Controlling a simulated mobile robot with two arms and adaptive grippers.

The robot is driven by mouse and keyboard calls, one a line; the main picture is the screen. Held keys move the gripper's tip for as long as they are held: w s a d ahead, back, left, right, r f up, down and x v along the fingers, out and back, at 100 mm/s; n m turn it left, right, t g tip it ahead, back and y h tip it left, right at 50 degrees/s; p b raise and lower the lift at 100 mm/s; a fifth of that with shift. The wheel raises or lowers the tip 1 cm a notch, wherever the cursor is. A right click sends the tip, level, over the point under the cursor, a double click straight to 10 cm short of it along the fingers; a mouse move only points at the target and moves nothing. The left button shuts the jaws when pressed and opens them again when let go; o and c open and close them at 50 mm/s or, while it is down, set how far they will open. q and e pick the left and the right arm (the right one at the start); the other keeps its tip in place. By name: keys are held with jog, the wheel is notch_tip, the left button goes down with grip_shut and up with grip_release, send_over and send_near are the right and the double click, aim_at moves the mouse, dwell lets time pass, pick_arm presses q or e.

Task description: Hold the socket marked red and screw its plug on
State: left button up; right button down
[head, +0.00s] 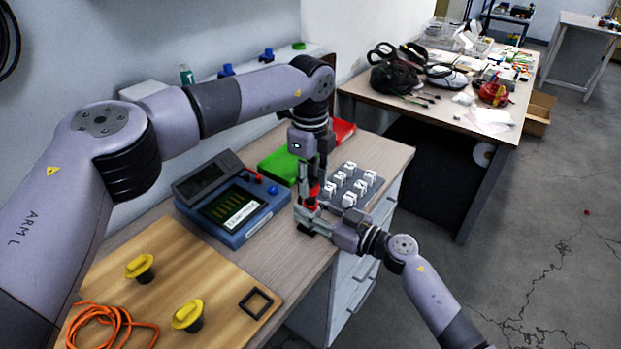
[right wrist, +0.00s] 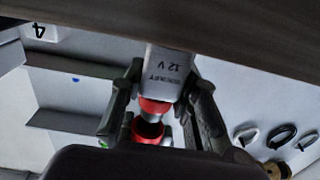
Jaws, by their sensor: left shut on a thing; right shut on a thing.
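My left gripper (head: 311,182) points down and is shut on a part just above my right gripper. My right gripper (head: 312,213) comes in from the right and is shut on a part directly below. Red bands (head: 313,191) show between the two grippers. In the right wrist view, a silver body marked 12 V (right wrist: 168,72) has a red band at its end, which faces a red ring (right wrist: 147,131) with a dark opening. The two red-marked ends are in line and very close. Fingers hide much of both, and I cannot tell whether they are threaded together.
A grey rack of white numbered blocks (head: 350,199) stands right beside the grippers. A blue tester (head: 231,212) and green bin (head: 281,166) are close on the left. A wooden board (head: 205,264) holds yellow knobs (head: 140,268) and an orange cable (head: 101,319). The table's right edge is near.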

pick_arm(q)
jog(key=shift+f, duration=0.85)
jog(key=shift+f, duration=0.55)
